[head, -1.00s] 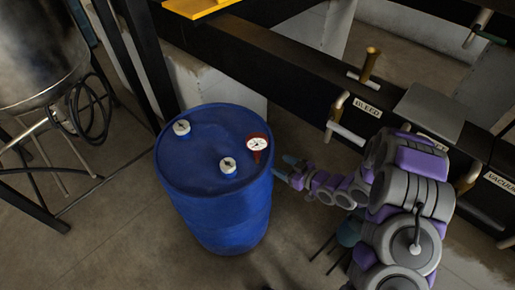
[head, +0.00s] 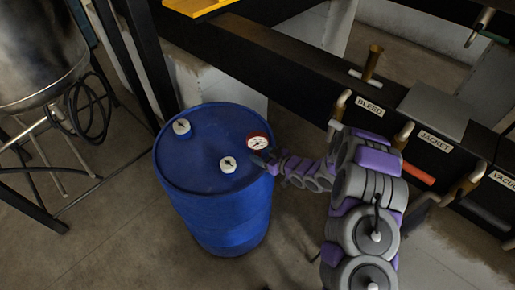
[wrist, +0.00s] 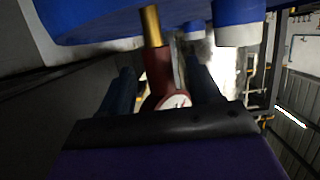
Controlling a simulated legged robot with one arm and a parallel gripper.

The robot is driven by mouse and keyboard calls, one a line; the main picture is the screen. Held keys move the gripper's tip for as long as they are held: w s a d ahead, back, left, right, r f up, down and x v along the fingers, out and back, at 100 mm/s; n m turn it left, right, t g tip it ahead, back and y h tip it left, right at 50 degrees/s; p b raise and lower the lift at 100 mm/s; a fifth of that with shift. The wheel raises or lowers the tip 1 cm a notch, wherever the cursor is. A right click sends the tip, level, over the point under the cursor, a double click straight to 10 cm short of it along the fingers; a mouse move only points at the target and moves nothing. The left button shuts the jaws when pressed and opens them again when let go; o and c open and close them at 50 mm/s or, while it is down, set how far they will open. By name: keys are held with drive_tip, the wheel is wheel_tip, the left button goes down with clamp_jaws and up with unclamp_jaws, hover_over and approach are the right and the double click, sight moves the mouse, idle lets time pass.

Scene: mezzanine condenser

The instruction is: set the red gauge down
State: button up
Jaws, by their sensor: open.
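The red gauge (head: 258,141) has a round white dial and sits at the right rim of the blue drum's top (head: 205,150). In the wrist view the gauge's dark red body (wrist: 157,68) and gold stem lie between my fingers, with the stem end at the blue drum. My gripper (head: 266,161) is open at the drum's right edge, just below the gauge in the head view. In the wrist view my gripper (wrist: 160,80) has a dark finger on each side of the gauge. Whether either finger touches it, I cannot tell.
A dark beam with labelled valves, including BLEED (head: 369,107) and JACKET (head: 435,141), runs behind my arm. A metal tank (head: 38,55) stands at the left. Floor is open in front.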

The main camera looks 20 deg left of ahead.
drive_tip(key=shift+x, duration=1.25)
clamp_jaws()
